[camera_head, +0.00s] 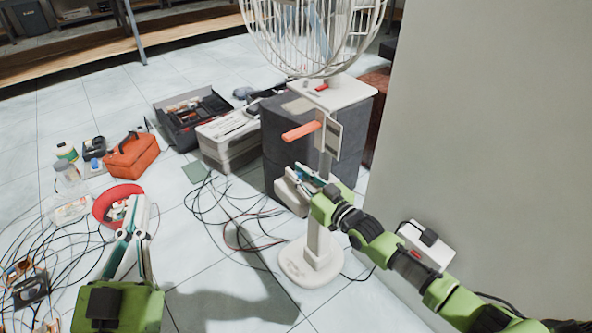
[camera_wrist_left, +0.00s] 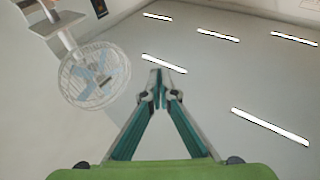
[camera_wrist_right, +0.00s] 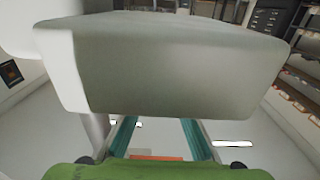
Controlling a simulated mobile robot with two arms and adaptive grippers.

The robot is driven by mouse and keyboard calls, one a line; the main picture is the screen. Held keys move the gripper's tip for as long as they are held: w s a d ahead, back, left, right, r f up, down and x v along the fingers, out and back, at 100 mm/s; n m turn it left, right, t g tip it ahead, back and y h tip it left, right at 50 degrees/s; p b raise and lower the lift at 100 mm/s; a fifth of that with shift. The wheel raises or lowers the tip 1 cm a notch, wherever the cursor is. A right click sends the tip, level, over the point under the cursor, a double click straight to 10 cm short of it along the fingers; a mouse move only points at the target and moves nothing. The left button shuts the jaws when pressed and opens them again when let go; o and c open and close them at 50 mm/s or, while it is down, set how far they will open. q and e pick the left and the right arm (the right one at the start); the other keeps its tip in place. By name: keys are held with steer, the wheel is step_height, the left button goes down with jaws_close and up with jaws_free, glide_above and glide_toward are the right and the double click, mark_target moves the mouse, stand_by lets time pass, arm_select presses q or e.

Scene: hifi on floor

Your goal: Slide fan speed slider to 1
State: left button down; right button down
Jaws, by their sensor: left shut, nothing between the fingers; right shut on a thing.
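The fan (camera_head: 310,40) has a round white wire cage, a white pole and a round base. In the right wrist view the box (camera_wrist_right: 165,70) fills the upper middle and hides the fingertips. I cannot make out the slider or its setting.
A dark grey cabinet (camera_head: 285,140) stands behind the pole, and a grey wall (camera_head: 480,120) rises at the right. Cables (camera_head: 215,210) lie on the floor left of the base. A red bowl (camera_head: 105,200), an orange bag (camera_head: 132,157) and an open toolbox (camera_head: 187,115) stand further left.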

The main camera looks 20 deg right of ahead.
arm_select(q)
steer(key=shift+w+a+f+g+y+p, duration=0.15)
steer(key=shift+f+g, duration=0.3)
steer(key=shift+f, duration=0.3)
steer(key=shift+w+f+g+y+p, duration=0.15)
steer(key=shift+f+g, duration=0.25)
steer(key=shift+f, duration=0.4)
steer(key=shift+w+a+f+g, duration=0.15)
steer(key=shift+f+g, duration=0.3)
steer(key=shift+f, duration=0.3)
arm_select(e)
steer(key=shift+s+d, duration=0.2)
steer(key=shift+s, duration=0.35)
arm_select(q)
steer(key=shift+d, duration=0.1)
arm_select(e)
steer(key=c, duration=1.9)
jaws_free()
steer(key=v, duration=1.2)
